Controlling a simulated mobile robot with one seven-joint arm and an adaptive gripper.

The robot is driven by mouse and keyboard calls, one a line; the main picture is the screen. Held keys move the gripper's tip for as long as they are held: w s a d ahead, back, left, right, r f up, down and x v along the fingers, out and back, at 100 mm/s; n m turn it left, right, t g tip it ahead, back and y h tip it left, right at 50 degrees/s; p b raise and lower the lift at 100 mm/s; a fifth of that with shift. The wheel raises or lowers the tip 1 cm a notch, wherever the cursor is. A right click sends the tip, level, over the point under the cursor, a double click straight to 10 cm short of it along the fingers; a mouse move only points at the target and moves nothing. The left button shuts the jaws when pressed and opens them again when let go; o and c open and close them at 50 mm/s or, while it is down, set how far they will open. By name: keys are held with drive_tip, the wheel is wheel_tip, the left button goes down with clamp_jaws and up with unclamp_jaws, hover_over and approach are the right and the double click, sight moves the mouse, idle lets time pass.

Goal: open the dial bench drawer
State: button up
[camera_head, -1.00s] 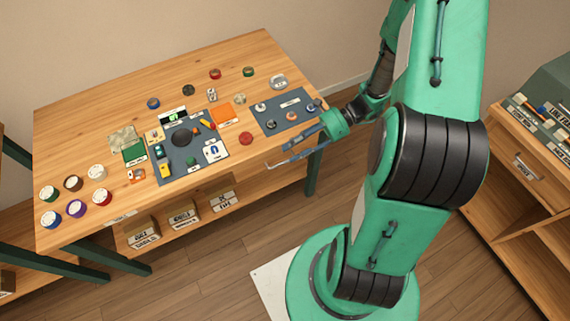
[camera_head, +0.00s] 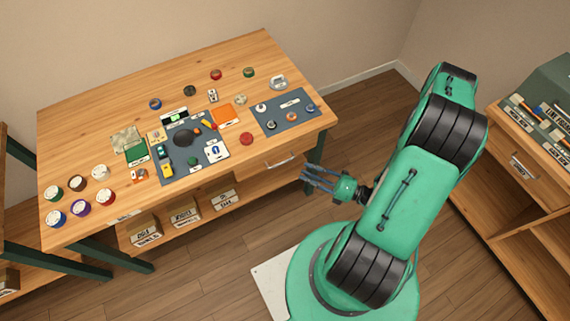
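The wooden bench (camera_head: 75,118) holds round dials and parts on its top. Its drawer (camera_head: 262,167) is in the front face, near the right end, with a pale bar handle (camera_head: 281,161). The drawer front looks flush with the bench, so it appears shut. My gripper (camera_head: 308,178) is in front of the bench's right end, just right of and below the handle, apart from it. Its dark fingers point left, look spread with a gap between them, and hold nothing visible.
A lower shelf under the bench holds labelled boxes (camera_head: 185,216). A dark green bench leg (camera_head: 317,150) stands behind my gripper. A wooden cabinet (camera_head: 515,205) with its own drawer stands at the right. The floor (camera_head: 215,275) in front of the bench is clear.

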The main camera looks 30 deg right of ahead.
sight(282, 163)
drive_tip(key=s+f+m+t+h, duration=0.3)
drive_tip(key=f+m+h, duration=0.2)
drive_tip(key=f+m, duration=0.1)
drive_tip(key=shift+m+t+p, duration=0.3)
drive_tip(key=shift+m, duration=0.1)
drive_tip(key=shift+a, duration=0.15)
drive_tip(key=b+x, duration=0.1)
drive_tip(key=x, duration=1.2)
drive_tip(key=shift+w, duration=0.25)
idle(0.5)
drive_tip(key=shift+a+r, duration=0.1)
drive_tip(key=shift+c, duration=0.3)
clamp_jaws()
